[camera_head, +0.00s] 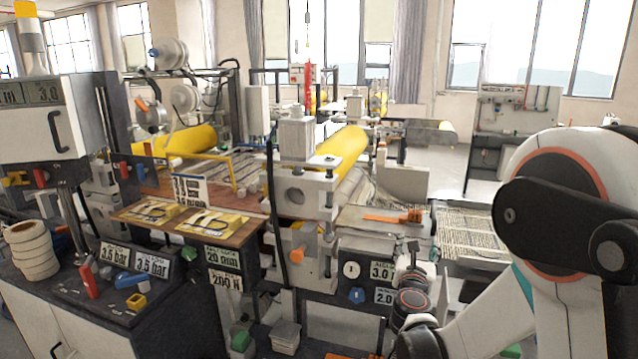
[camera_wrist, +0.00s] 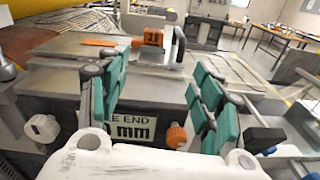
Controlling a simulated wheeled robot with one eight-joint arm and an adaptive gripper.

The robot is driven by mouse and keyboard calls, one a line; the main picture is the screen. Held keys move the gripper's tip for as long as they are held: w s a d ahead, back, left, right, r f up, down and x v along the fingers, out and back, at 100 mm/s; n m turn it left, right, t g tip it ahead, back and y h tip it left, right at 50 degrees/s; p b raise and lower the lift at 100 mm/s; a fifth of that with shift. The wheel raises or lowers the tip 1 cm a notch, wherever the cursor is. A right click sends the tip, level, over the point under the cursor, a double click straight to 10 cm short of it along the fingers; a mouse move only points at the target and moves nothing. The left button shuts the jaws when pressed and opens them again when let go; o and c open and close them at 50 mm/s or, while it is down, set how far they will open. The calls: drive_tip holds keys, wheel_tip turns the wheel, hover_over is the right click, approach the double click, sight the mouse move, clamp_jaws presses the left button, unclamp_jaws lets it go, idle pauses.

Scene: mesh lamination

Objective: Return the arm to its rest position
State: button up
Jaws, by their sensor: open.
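My gripper (camera_wrist: 158,82) shows in the wrist view with its two teal-padded fingers spread apart. Nothing is held between them. In the head view my arm comes in from the right and bends down. The small gripper end (camera_head: 414,256) is in front of the laminating machine's right side, and its fingers are hard to make out there. Beyond the fingers in the wrist view is a metal plate (camera_wrist: 70,46) with an orange tool (camera_wrist: 150,40) lying on it. The same orange tool (camera_head: 392,217) shows in the head view.
The laminator's roller housing (camera_head: 298,190) and yellow roller (camera_head: 342,150) stand left of my gripper. A sign (camera_wrist: 132,129) and an orange knob (camera_wrist: 176,136) are on the machine front, close to my fingers. A dark workbench (camera_head: 120,300) is at left. Open floor shows behind, at right.

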drive_tip(key=s+d+r+m+g, duration=0.2)
drive_tip(key=s+m+g, duration=0.1)
drive_tip(key=s+m, duration=0.55)
drive_tip(key=s+d+r+m+g, duration=0.2)
drive_tip(key=s+r+m, duration=0.1)
drive_tip(key=s+m, duration=0.5)
drive_tip(key=s+a+f+m+g+y, duration=0.2)
drive_tip(key=s+a+m+y, duration=0.1)
drive_tip(key=s+m, duration=0.4)
drive_tip(key=s+a+f+m+g+y, duration=0.2)
drive_tip(key=s+a+m, duration=0.4)
drive_tip(key=s, duration=0.7)
drive_tip(key=shift+s+f+m+g+y, duration=0.2)
drive_tip(key=shift+f+m+g+y, duration=0.2)
drive_tip(key=shift+f+m, duration=0.25)
